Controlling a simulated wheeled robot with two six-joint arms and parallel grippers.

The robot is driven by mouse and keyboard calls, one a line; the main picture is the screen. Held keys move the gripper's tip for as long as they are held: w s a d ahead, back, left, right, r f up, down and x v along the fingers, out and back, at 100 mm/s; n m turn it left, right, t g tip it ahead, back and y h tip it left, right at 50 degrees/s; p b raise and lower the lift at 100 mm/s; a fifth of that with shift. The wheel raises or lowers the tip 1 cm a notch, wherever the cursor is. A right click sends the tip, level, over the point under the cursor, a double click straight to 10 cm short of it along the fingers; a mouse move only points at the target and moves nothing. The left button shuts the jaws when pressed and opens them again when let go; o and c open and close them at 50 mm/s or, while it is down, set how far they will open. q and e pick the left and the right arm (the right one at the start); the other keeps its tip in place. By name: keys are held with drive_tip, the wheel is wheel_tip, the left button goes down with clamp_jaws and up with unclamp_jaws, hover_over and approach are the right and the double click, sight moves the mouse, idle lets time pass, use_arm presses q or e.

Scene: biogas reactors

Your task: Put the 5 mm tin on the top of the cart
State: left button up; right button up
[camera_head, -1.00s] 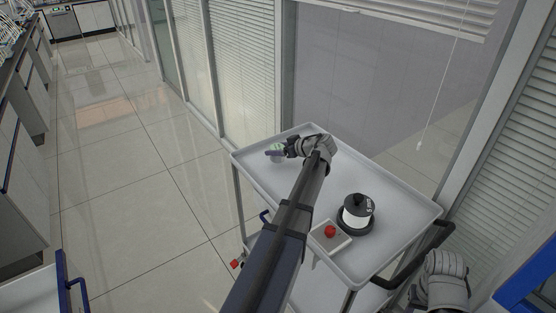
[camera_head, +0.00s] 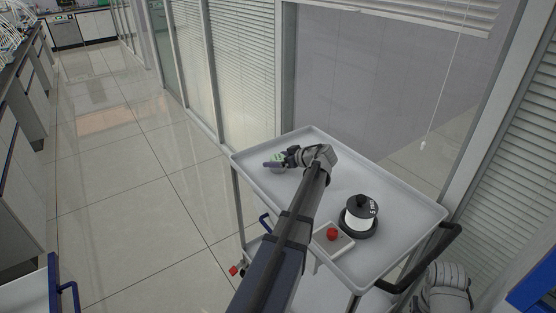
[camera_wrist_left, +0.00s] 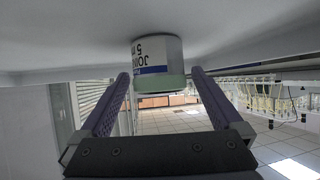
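The 5 mm tin (camera_head: 279,157) stands on the far left part of the cart's top tray (camera_head: 411,220). In the left wrist view the tin (camera_wrist_left: 157,62) shows upside down, with a white and blue label reading "5 m…" and a pale green lid. My left gripper (camera_head: 277,161) reaches over the tray to the tin. In the left wrist view the gripper's (camera_wrist_left: 160,76) two purple fingers are at either side of the tin, with a narrow gap on each side. One finger partly hides the tin in the head view.
A black and white round weight-like object (camera_head: 359,214) and a small box with a red button (camera_head: 333,235) stand near the tray's front. A black handle (camera_head: 425,262) is at the right. The tray's middle right is clear. A glass wall with blinds stands behind.

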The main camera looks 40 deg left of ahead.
use_arm(q)
drive_tip(key=shift+r, duration=0.15)
drive_tip(key=shift+d+r+p, duration=0.25)
drive_tip(key=shift+r+p, duration=0.05)
drive_tip(key=shift+p, duration=0.15)
drive_tip(key=p+v, duration=0.5)
drive_tip(key=v, duration=0.6)
drive_tip(key=shift+d, duration=0.2)
